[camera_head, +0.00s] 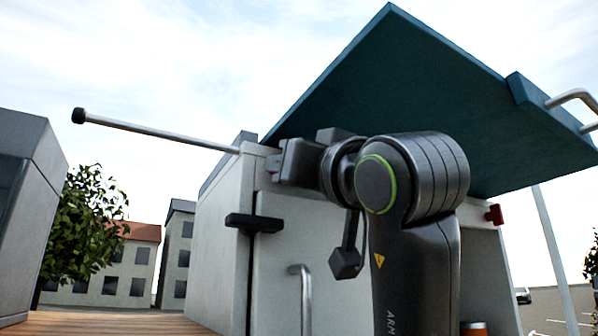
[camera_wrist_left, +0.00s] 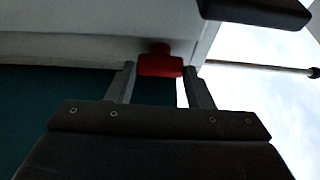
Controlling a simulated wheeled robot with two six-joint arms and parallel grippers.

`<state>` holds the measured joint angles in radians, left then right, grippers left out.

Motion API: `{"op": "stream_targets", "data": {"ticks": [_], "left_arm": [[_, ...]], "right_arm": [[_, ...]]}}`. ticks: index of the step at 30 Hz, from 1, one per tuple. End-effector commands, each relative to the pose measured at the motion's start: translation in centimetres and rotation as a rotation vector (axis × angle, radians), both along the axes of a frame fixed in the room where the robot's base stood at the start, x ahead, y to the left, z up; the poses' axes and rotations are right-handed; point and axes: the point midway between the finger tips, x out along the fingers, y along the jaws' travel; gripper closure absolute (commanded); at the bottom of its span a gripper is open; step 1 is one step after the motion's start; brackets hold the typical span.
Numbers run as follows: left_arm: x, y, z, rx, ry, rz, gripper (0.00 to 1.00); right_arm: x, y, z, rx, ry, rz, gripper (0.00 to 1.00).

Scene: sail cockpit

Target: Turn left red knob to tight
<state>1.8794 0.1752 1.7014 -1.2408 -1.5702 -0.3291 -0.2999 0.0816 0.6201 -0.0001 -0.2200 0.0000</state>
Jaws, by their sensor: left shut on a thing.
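The left red knob (camera_wrist_left: 160,62) shows in the left wrist view on the underside of a pale edge. It sits between the two fingers of my left gripper (camera_wrist_left: 160,75), which is shut on it. In the head view my left gripper (camera_head: 276,165) is at the upper front corner of the white cabinet (camera_head: 215,260), and it and the wrist hide most of the knob. A second red knob (camera_head: 494,214) shows on the right side of the cabinet, apart from my arm. My right gripper is not in view.
A teal panel (camera_head: 400,90) slants above my arm. A thin rod with a black end (camera_head: 150,130) sticks out to the left. A black handle (camera_head: 254,222) and a grey rail (camera_head: 304,290) are on the cabinet front. A wooden deck (camera_head: 100,322) lies lower left.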

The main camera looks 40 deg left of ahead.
Motion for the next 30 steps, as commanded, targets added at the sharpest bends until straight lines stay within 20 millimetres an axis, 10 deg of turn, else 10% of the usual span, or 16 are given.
{"op": "stream_targets", "data": {"ticks": [8,9,13,30], "left_arm": [[0.0,0.0,0.2,0.005,0.001,0.001,0.76],[0.0,0.0,0.2,0.006,0.001,0.001,0.48],[0.0,0.0,0.2,0.003,0.001,0.001,0.31],[-1.3,-3.4,-2.0,0.003,0.000,-0.004,0.31]], "right_arm": [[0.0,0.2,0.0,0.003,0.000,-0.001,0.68],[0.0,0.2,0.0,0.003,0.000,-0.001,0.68],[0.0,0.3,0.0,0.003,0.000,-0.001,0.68],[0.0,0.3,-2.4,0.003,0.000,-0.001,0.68]]}}
